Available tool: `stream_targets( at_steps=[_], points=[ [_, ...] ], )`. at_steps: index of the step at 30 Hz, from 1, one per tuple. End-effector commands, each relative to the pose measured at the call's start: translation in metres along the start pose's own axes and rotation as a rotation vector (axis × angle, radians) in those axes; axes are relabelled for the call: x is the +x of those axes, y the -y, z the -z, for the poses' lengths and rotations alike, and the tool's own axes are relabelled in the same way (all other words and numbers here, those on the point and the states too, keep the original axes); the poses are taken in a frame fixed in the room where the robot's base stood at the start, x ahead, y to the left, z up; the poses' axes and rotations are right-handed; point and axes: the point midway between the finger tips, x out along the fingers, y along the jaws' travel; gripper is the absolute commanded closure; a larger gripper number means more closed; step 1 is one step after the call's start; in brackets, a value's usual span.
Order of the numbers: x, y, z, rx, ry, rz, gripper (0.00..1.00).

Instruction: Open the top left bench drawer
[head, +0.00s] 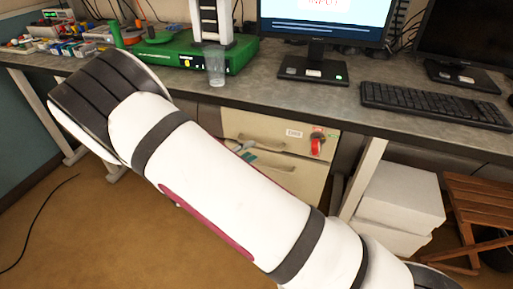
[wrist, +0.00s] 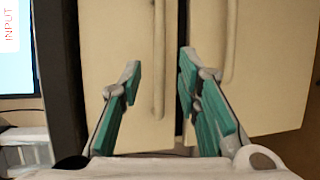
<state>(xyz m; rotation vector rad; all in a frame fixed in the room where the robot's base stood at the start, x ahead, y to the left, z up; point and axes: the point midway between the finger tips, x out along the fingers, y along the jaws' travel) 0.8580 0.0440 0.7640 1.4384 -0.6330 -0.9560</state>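The cream top drawer (head: 275,122) sits under the bench top in the head view, with a small label and a red tag at its right. It looks shut. My arm hides part of its front. In the wrist view, which is turned sideways, the drawer front (wrist: 115,30) fills the middle, with a long bar handle (wrist: 158,60). My gripper (wrist: 160,68) is open, its teal fingers on either side of that handle. I cannot tell whether they touch it. A little teal of the gripper shows past my arm in the head view (head: 243,149).
A lower drawer (head: 300,178) is beneath, and its handle (wrist: 231,40) shows in the wrist view. White boxes (head: 398,200) and a wooden stool (head: 482,208) stand at right. The bench (head: 285,100) carries a clear cup (head: 215,68), monitors and a keyboard (head: 437,105).

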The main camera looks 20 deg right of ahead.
Motion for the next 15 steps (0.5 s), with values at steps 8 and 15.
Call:
stream_targets(
  at_steps=[8, 15],
  points=[
    [0.038, 0.0, 0.0, 0.0, 0.001, 0.001, 0.69],
    [0.046, 0.0, 0.0, 0.0, 0.0, 0.0, 0.69]
  ],
)
